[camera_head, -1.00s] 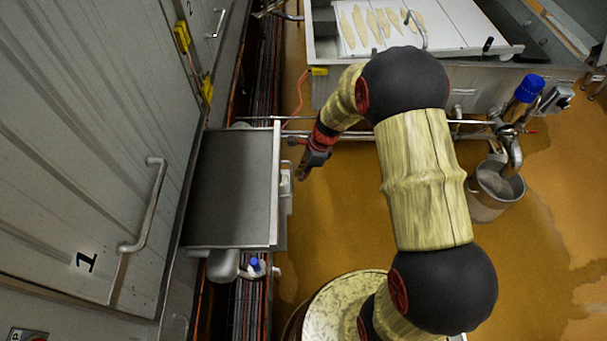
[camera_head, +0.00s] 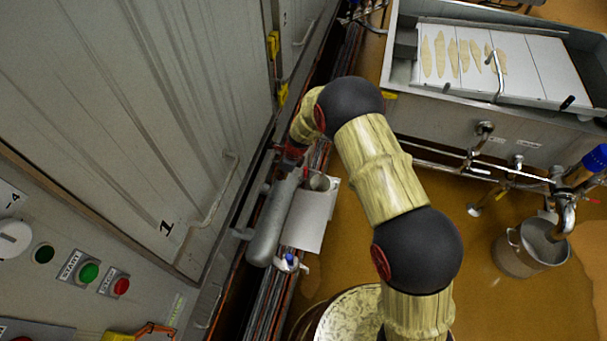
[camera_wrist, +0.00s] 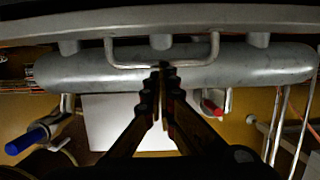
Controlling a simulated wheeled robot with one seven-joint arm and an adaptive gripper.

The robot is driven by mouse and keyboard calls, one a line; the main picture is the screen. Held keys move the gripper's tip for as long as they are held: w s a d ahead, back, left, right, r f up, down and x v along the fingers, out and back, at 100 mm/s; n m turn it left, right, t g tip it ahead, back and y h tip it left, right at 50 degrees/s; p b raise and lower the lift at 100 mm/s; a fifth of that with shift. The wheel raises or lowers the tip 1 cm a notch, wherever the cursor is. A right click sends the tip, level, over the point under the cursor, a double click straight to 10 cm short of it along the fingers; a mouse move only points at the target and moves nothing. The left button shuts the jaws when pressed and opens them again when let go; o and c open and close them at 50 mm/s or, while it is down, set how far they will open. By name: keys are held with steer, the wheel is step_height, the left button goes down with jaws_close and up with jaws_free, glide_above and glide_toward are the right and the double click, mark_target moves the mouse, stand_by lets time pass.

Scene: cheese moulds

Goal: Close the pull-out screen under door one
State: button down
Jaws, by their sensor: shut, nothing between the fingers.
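Door one (camera_head: 150,160), grey and marked "1", fills the left of the head view. The pull-out screen's grey front edge (camera_wrist: 250,20) runs across the top of the wrist view, with a metal bar handle (camera_wrist: 112,54) below it. In the head view no tray surface juts out from under door one. My gripper (camera_wrist: 161,72) is shut and empty, its fingertips at the middle of the handle; I cannot tell whether they touch it. In the head view my gripper (camera_head: 280,151) is low beside the door's foot, partly hidden by my arm.
A grey cylinder pipe (camera_head: 268,228) and a white box (camera_head: 310,218) lie below the door line. A control panel (camera_head: 60,255) is at lower left. A steel vat (camera_head: 445,115) and a bucket (camera_head: 525,252) stand right.

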mark_target(265, 177)
steer(key=a, duration=0.1)
steer(key=w+a+p, duration=0.1)
steer(key=a, duration=0.3)
steer(key=shift+w+a+f+p, duration=0.15)
steer(key=shift+w+a+p, duration=0.05)
steer(key=shift+w+p, duration=0.15)
